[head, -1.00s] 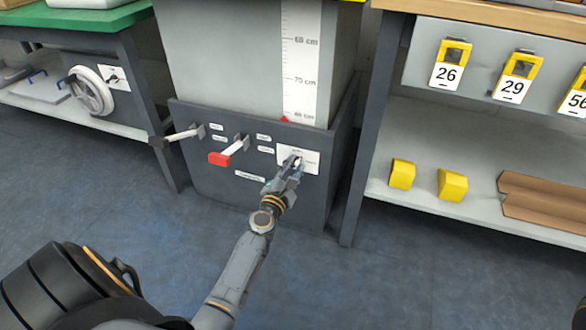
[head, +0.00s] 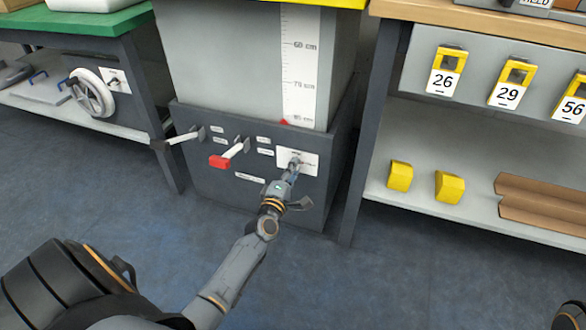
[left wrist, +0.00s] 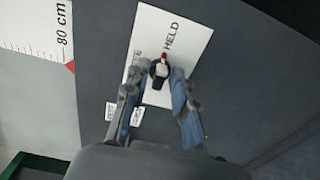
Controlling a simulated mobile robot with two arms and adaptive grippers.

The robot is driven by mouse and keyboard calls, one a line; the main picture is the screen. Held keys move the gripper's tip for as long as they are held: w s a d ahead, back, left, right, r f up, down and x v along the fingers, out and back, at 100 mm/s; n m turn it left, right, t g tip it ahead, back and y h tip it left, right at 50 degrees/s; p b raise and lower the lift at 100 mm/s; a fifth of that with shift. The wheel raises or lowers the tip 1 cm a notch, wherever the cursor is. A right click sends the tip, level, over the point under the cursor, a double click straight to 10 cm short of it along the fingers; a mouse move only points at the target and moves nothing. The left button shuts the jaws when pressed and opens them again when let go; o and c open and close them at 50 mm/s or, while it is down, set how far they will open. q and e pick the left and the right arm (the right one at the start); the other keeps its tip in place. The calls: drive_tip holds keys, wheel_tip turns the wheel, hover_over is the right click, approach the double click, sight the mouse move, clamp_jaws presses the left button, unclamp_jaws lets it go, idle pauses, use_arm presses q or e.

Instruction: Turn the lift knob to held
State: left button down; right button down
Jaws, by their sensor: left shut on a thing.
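The lift knob (left wrist: 159,72) is a small dark round knob with a red pointer mark, set on a white label plate (left wrist: 193,50). In the left wrist view the red mark points towards the word HELD; a second word on the plate is partly hidden. My left gripper (left wrist: 156,82) has its two fingers on either side of the knob and is shut on it. In the head view the left gripper (head: 294,170) reaches the white plate (head: 311,160) on the grey lift base (head: 225,182), and the knob is mostly hidden. My right gripper does not show.
Left of the plate, a red-ended lever (head: 220,161) and a black-ended lever (head: 165,143) stick out from the base. A handwheel (head: 92,92) is further left. A shelf (head: 470,200) with yellow blocks stands at the right. The blue floor in front is clear.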

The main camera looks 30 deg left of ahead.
use_arm(q)
drive_tip(key=shift+m, duration=0.3)
drive_tip(key=c, duration=1.4)
unclamp_jaws()
drive_tip(key=v, duration=1.2)
drive_tip(key=shift+r, duration=0.1)
